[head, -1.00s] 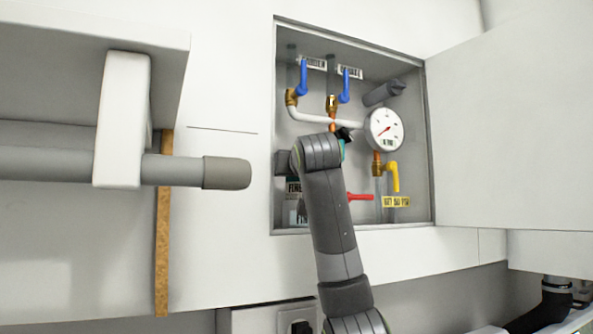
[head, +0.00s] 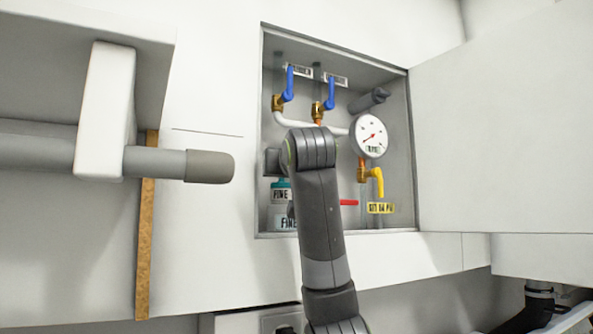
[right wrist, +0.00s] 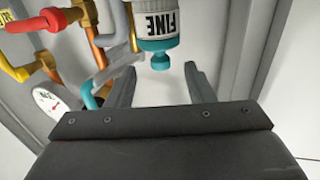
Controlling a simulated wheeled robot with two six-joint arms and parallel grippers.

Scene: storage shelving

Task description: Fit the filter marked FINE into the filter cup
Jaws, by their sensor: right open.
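The filter marked FINE (head: 281,192) stands in the lower left of the wall cabinet. It has a white body and a teal top. In the right wrist view the same filter (right wrist: 157,22) appears upside down, its teal knob pointing toward my gripper. My right gripper (right wrist: 160,77) is open, its fingers to either side of and just short of the knob. No hold shows. A teal fitting (right wrist: 89,95) shows on the pipework; I cannot tell whether it belongs to the filter cup. My right arm hides the cabinet's middle in the head view. My left gripper is not in view.
The cabinet holds blue-handled valves (head: 329,93), a round gauge (head: 369,136), a yellow valve handle (head: 378,181) and a red handle (head: 348,202). The open cabinet door (head: 500,130) stands to the right. A second FINE label (head: 287,223) is below the filter.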

